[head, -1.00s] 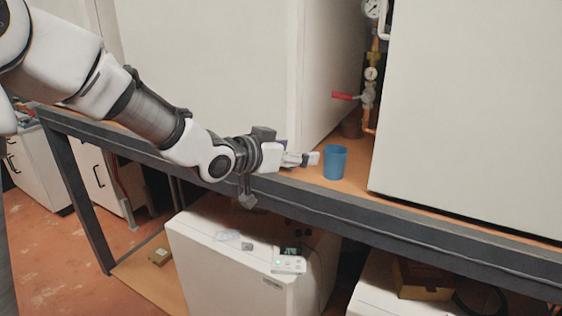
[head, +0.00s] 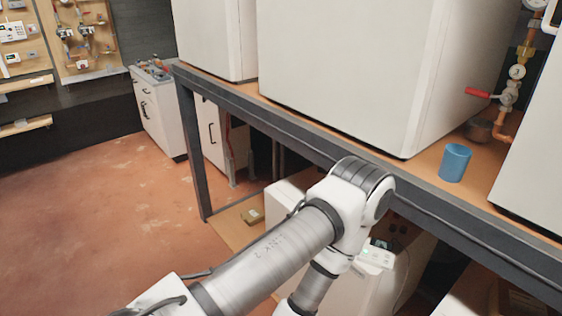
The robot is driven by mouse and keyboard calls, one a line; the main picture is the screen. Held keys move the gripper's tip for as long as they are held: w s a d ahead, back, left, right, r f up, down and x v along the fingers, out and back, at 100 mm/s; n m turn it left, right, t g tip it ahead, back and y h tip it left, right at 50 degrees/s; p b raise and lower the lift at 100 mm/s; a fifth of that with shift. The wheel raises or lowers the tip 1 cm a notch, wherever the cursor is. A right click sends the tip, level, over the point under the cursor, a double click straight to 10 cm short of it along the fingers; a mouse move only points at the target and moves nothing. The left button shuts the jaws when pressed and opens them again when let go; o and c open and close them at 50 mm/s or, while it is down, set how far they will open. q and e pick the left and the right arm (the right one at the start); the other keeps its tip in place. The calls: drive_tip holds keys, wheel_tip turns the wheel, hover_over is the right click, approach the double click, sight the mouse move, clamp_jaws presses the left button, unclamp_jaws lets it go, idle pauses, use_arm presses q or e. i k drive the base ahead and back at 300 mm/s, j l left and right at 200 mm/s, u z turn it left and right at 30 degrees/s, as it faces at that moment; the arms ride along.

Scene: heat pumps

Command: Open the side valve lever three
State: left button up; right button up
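A red valve lever (head: 480,93) sits on the copper and brass pipework (head: 509,95) at the upper right, between two white heat pump cabinets. It points left, roughly level. Whether it is lever three cannot be told. My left arm crosses the lower middle of the head view, well below and left of the lever. Its gripper is hidden or out of the picture. My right gripper does not show.
A blue cup (head: 455,162) stands on the wooden shelf (head: 424,178) in front of the pipework. White cabinets (head: 345,60) stand on the shelf to the left. The dark shelf rail (head: 285,133) runs across, and open floor (head: 90,205) lies at left.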

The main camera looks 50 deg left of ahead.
sight(505, 98)
drive_tip(key=k+j+z, duration=0.3)
drive_tip(key=j, duration=0.35)
drive_tip(key=k+j+z, duration=0.3)
drive_tip(key=k+j, duration=0.2)
